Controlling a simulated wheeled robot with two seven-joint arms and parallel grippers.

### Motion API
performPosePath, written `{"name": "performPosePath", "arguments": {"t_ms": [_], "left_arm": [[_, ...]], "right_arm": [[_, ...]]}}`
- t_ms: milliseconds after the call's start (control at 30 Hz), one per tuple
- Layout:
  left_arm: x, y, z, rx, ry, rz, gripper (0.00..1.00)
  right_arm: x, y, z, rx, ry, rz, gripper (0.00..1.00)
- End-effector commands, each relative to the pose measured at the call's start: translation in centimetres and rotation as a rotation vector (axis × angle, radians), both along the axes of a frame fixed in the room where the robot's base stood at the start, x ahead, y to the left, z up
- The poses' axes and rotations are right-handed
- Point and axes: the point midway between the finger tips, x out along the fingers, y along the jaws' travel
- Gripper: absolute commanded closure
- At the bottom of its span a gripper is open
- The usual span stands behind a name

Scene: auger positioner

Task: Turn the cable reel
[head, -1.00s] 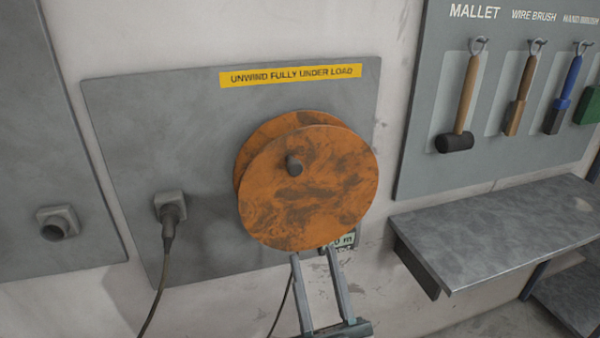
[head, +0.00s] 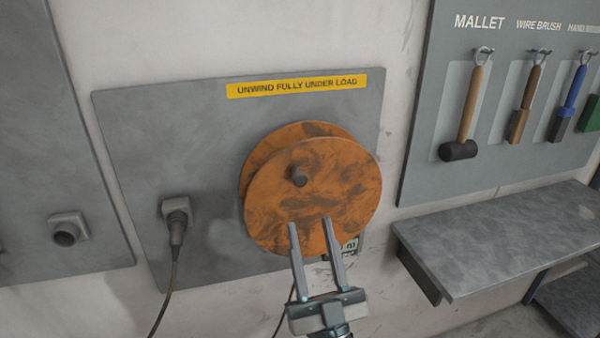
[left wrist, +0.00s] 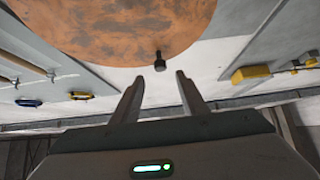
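The cable reel (head: 320,205) is an orange, rust-stained double disc on a grey wall panel. A short dark knob (head: 299,177) sticks out of its front face, left of and above the middle. My left gripper (head: 308,222) is open and empty, its two fingers pointing up in front of the reel's lower edge, below the knob. In the left wrist view the reel (left wrist: 120,25) fills the top, and the knob (left wrist: 160,62) shows beyond and between the open fingertips (left wrist: 160,80), apart from them. My right gripper is not in view.
A yellow label (head: 297,87) sits above the reel. A plug with a cable (head: 176,222) is in a socket to the left. A grey shelf (head: 500,240) juts out at right, below a tool board with a mallet (head: 468,115) and brushes.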

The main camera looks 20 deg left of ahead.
Motion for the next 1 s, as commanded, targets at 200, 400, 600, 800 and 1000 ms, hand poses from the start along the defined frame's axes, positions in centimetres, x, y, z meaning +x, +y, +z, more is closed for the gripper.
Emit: {"name": "performPosePath", "arguments": {"t_ms": [200,400,600,800,1000], "left_arm": [[1.8,1.2,2.7,0.002,-0.003,0.000,0.60],[3.9,2.6,5.1,0.002,-0.002,0.000,0.60],[5.4,3.6,6.8,0.002,-0.001,0.001,0.60],[6.1,4.1,7.4,0.001,0.000,0.001,0.60],[6.2,4.2,7.5,0.000,0.000,0.000,0.60]], "right_arm": [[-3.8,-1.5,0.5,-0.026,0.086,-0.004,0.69],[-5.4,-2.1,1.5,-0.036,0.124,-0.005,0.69],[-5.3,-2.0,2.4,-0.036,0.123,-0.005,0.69],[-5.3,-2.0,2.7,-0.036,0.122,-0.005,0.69],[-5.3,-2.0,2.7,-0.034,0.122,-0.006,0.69]]}}
